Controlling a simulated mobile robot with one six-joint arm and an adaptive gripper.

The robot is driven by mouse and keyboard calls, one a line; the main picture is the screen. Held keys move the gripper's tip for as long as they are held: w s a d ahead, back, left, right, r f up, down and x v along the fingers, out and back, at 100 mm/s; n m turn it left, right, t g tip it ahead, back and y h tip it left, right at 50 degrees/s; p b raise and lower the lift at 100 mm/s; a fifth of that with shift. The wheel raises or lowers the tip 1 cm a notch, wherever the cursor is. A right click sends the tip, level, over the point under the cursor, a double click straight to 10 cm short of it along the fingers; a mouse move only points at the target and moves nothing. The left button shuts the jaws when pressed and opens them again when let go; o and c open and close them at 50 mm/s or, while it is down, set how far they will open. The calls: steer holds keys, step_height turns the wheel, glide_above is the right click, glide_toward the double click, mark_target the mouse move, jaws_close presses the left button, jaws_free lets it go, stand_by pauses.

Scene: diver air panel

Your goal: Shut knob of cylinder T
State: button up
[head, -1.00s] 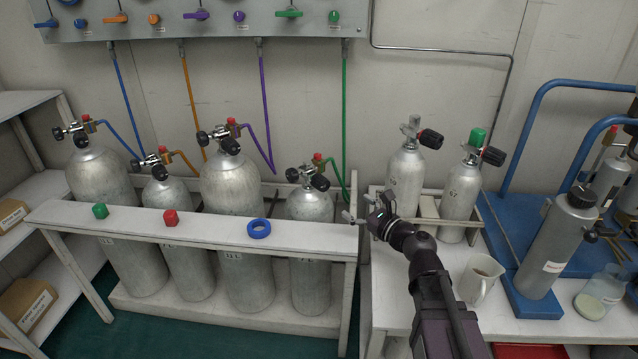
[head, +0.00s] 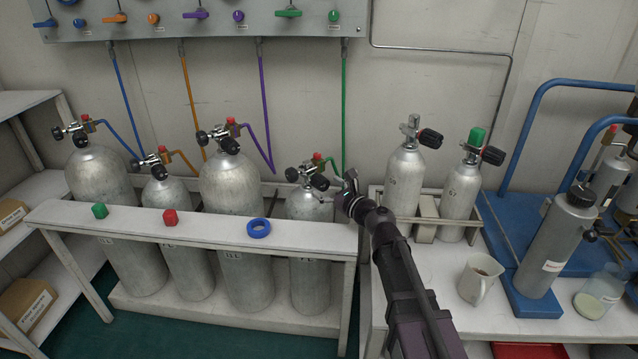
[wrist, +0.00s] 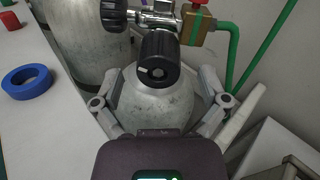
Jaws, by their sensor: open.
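The silver cylinder (head: 309,206) at the right end of the rack carries a valve with black knobs and a green hose; I cannot read its label clearly enough to confirm it is T. One black knob (head: 319,182) faces outward; in the wrist view this knob (wrist: 159,58) is ahead, near the middle. A second black knob (wrist: 113,14) sits at the valve's left end. My gripper (head: 346,188) is just right of the cylinder's valve. In the wrist view my gripper (wrist: 152,78) is open, its fingers spread either side of the cylinder's shoulder, with nothing held.
Three more cylinders with valves and hoses stand left in the rack. A white rail (head: 200,226) in front bears a green cap, a red cap and a blue ring (head: 259,228). A bench at right holds two cylinders, a jug (head: 479,279) and a grey bottle (head: 556,240).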

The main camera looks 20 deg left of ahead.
mark_target(326, 186)
steer(key=shift+x, duration=1.5)
steer(key=c, duration=1.2)
